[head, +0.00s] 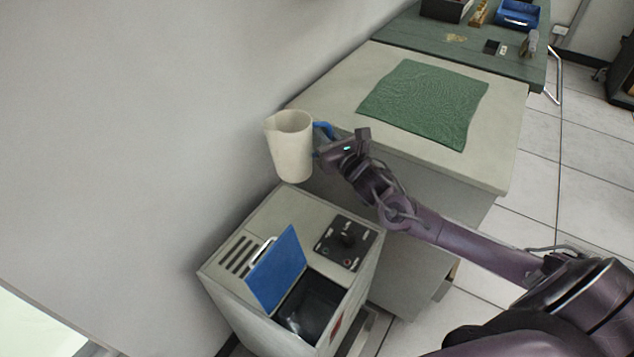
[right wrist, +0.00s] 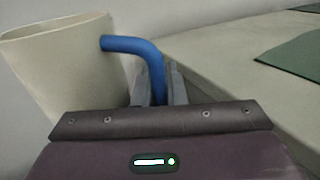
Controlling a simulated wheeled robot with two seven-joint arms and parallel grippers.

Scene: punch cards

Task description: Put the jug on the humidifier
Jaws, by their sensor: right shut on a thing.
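The jug (head: 290,148) is cream with a blue handle (head: 324,130), and it hangs upright in the air beside the left edge of the table. My right gripper (head: 321,150) is shut on its handle. In the right wrist view the jug (right wrist: 62,75) is at the left, and its blue handle (right wrist: 145,50) runs down between the fingers (right wrist: 160,85). The humidifier appears to be the grey cabinet (head: 222,285) below the jug, with a blue lid (head: 277,270) standing open over a dark opening and a black knob panel (head: 346,243). My left gripper is not in view.
A pale table (head: 345,85) with a green mat (head: 425,102) stands right behind the cabinet. A dark green bench (head: 415,30) farther back holds a blue bin (head: 517,15) and small items. A plain wall is at the left.

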